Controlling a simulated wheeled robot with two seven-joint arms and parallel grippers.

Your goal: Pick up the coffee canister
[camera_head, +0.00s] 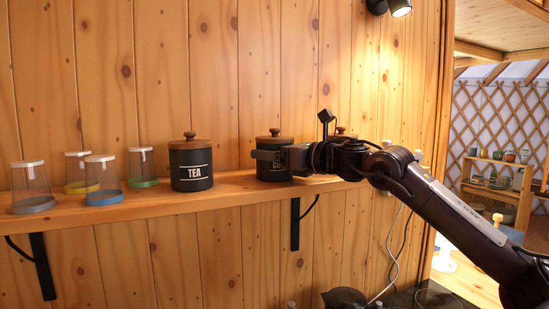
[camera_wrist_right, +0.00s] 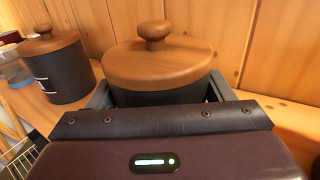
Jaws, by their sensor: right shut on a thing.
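The coffee canister (camera_head: 275,142) is black with a round wooden lid and knob. It stands on the wooden shelf, with its label mostly covered by my gripper; only the first letters show. In the right wrist view the canister (camera_wrist_right: 155,62) sits between the two fingers, its lid above them. My right gripper (camera_head: 268,157) reaches in from the right and is shut on the canister's body. I cannot tell any gap between canister and shelf. My left gripper is not in view.
The tea canister (camera_head: 191,165) stands left of the coffee canister. Another lidded canister (camera_head: 343,133) is mostly hidden behind my right arm. Several clear glasses with coloured bases stand on the shelf (camera_head: 130,207) at left. The plank wall is close behind.

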